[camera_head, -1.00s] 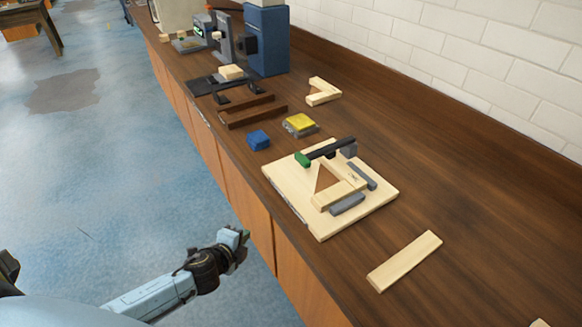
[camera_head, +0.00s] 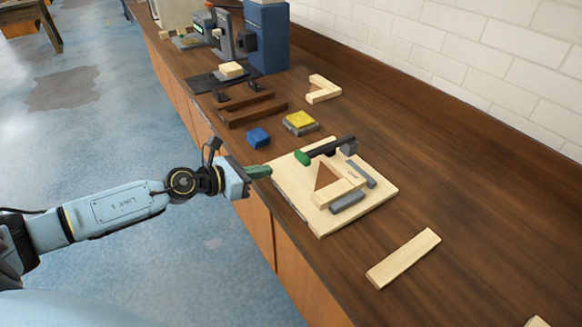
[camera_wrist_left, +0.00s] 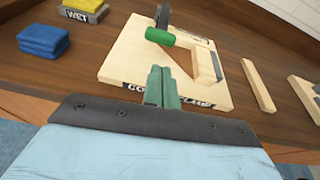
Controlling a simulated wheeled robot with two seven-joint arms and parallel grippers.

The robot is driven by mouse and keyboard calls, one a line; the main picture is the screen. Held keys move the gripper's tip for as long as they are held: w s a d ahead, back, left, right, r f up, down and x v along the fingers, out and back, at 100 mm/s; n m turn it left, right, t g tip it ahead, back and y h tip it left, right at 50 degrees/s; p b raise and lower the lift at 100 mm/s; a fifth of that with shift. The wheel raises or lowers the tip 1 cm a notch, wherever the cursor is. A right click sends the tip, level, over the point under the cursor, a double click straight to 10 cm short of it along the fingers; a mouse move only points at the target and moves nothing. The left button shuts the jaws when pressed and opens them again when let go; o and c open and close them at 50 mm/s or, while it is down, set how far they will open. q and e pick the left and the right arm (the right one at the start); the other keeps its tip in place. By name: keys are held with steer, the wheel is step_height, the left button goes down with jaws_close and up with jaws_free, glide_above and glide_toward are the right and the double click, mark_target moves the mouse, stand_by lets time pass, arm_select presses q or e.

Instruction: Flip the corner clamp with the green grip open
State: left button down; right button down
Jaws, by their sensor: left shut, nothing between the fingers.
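The corner clamp is a dark bar with a green grip (camera_head: 302,158), lying across the far side of a pale wooden board (camera_head: 373,204). Light wooden frame pieces (camera_head: 331,191) and grey blocks sit on the board. My left gripper (camera_head: 268,171) is shut and empty, its green fingers at the board's near left edge, short of the green grip and apart from it. In the left wrist view the shut fingers (camera_wrist_left: 161,87) point toward the green grip (camera_wrist_left: 160,37), which lies beyond them over the board. My right gripper is not in view.
A blue cloth (camera_head: 258,138) and a yellow sponge on a grey block (camera_head: 300,121) lie left of the board. A loose wooden strip (camera_head: 404,258) lies to its right. Brown rails (camera_head: 250,108) and machines stand farther back. A brick wall (camera_head: 480,65) borders the counter.

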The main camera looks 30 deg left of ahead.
mark_target(291, 178)
arm_select(q)
steer(key=shift+a+f+m, duration=0.3)
steer(key=shift+a+m, duration=0.15)
steer(key=shift+m, duration=0.05)
steer(key=x, duration=1)
steer(key=shift+s+d+f, duration=0.1)
